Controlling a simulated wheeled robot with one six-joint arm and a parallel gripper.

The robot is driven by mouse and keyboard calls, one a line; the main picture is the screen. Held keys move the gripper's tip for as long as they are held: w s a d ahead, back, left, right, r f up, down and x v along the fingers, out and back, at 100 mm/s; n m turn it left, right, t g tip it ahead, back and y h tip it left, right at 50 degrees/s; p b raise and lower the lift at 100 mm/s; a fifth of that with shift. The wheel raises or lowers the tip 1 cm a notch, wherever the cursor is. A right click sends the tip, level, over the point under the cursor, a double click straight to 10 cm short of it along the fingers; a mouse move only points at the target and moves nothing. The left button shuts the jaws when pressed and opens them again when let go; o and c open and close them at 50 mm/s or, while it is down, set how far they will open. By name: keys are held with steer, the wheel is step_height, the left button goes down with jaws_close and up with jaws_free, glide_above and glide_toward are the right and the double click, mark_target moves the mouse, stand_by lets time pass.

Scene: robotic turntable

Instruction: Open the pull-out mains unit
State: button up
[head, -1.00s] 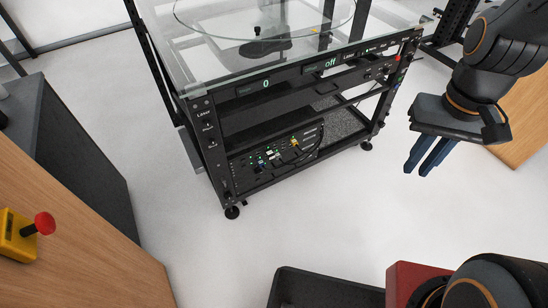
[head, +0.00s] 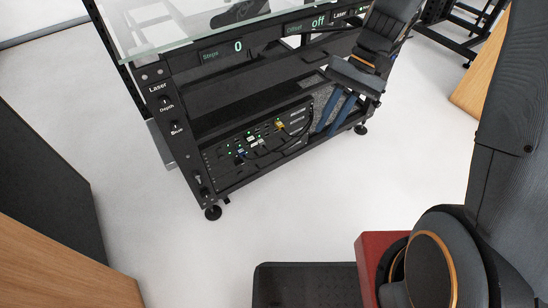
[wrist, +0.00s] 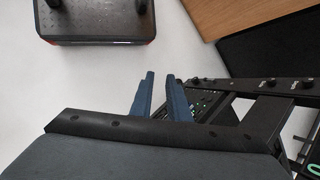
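The turntable's black frame (head: 176,140) stands on casters. In its lowest bay is a black panel unit (head: 222,172) with green lights and several plugged cables, which I take to be the mains unit. It looks seated in the bay, and I cannot make out a handle. My gripper (head: 332,116) points down at the right end of the lower bay, to the right of the panel. Its two blue fingers are apart with nothing between them. In the wrist view the fingers (wrist: 160,98) also stand apart, with the lit panel (wrist: 203,103) just beyond the right finger.
The glass top and the control strip with its displays (head: 238,46) overhang the bay. A wooden cabinet (head: 55,255) stands at the lower left, and another wooden piece (head: 483,78) at the right. The white floor (head: 290,215) in front of the frame is clear.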

steer(key=w+a+f+g+y+b, duration=0.1)
steer(key=w+a+f+y+b, duration=0.1)
steer(key=w+f+b, duration=0.5)
steer(key=w+a+f+y+b, duration=0.2)
steer(key=w+f+y+b, duration=0.15)
steer(key=f, duration=0.75)
steer(key=m+t+y+b, duration=0.1)
steer(key=y+b, duration=0.4)
steer(key=b, duration=0.6)
glide_toward(276, 149)
steer(key=x, duration=0.4)
steer(key=b+x, duration=0.2)
steer(key=x, duration=0.5)
steer(key=shift+f, duration=0.1)
jaws_close()
